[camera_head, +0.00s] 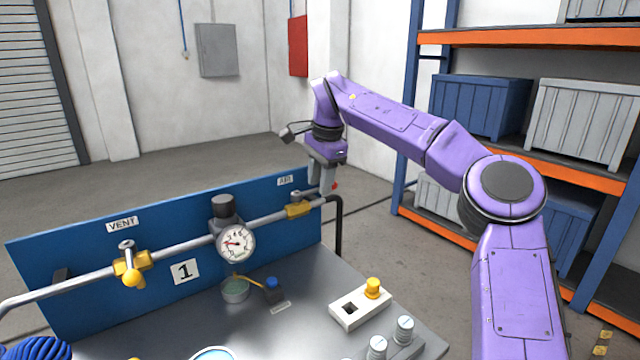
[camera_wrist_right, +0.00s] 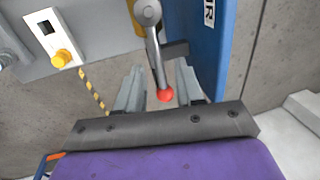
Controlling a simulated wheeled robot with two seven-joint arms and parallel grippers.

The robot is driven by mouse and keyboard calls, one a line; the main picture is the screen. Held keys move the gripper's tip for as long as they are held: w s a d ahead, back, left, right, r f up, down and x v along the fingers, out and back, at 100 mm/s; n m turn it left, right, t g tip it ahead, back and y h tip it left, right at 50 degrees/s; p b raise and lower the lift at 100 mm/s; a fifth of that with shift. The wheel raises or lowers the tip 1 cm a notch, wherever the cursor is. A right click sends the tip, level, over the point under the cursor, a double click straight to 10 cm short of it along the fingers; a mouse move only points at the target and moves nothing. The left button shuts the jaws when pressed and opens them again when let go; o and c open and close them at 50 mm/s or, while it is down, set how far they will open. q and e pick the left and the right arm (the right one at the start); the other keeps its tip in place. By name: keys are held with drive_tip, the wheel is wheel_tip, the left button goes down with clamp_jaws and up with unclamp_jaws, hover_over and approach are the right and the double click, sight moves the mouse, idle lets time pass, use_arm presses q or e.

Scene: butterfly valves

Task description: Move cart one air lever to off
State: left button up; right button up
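The cart marked 1 (camera_head: 185,271) has a blue back board (camera_head: 60,235) with a pipe along it. The air valve (camera_head: 298,209) is a yellow body below the AIR label at the board's right end. My right gripper (camera_head: 324,188) is at the lever. In the wrist view its two fingers (camera_wrist_right: 160,75) stand apart on either side of the lever, with gaps visible. My left gripper is not in view.
A white switch box (camera_head: 360,307) with a yellow button stands on the cart top. Shelving (camera_head: 530,37) with crates stands at right; the floor behind the cart is clear.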

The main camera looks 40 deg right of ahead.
clamp_jaws()
idle(1.4)
